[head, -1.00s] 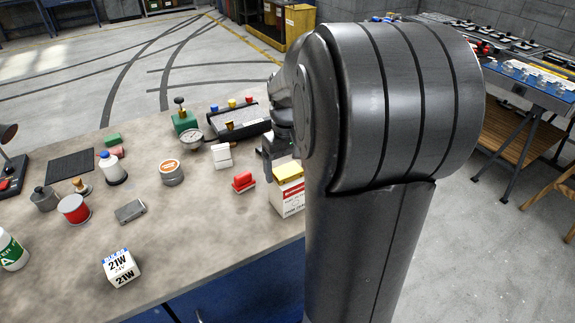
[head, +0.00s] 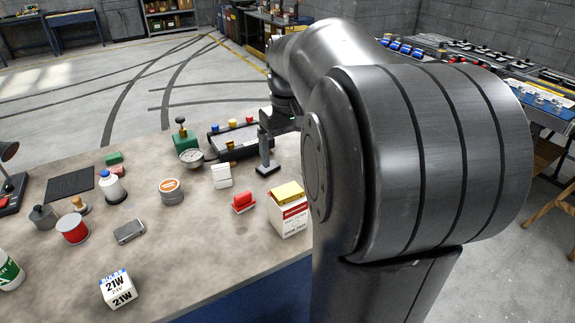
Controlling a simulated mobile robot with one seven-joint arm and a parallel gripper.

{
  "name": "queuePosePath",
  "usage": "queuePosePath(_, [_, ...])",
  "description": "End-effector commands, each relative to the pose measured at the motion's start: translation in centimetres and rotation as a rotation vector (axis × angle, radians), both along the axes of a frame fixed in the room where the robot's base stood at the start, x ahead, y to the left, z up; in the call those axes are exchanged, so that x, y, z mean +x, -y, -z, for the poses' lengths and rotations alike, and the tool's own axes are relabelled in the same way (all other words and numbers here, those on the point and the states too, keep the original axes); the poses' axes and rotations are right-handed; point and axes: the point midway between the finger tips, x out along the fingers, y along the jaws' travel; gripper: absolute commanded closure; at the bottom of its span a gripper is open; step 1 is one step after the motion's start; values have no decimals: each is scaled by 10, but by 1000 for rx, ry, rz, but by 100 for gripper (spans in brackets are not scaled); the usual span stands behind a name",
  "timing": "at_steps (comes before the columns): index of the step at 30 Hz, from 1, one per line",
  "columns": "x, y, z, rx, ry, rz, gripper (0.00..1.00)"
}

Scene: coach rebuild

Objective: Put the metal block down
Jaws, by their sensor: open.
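A gold-yellow block (head: 287,190) lies on top of a white and red carton (head: 289,217) near the table's right edge; it looks like brass, though I cannot be sure of the metal. A small grey metallic block (head: 129,231) lies flat on the table at centre left. My gripper (head: 266,158) is open, beyond the carton and a little left of it, apart from both blocks. My arm hides part of the gripper, and its fingertips are small and dark.
A red stamp-like piece (head: 243,203), a white block (head: 221,175), a round gauge (head: 191,157) and a tin (head: 171,191) stand near the gripper. A white 21W box (head: 117,289) is at the front. The table (head: 190,245) is clear at front centre.

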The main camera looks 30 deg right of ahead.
Motion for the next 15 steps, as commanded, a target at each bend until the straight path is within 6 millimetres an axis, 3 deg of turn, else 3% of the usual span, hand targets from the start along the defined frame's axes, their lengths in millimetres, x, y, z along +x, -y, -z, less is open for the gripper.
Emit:
queuePosePath(7, [-11, -16, -14, -11, 34, -2, 10])
queuePosePath(15, [-66, -80, -12, -39, 201, -7, 10])
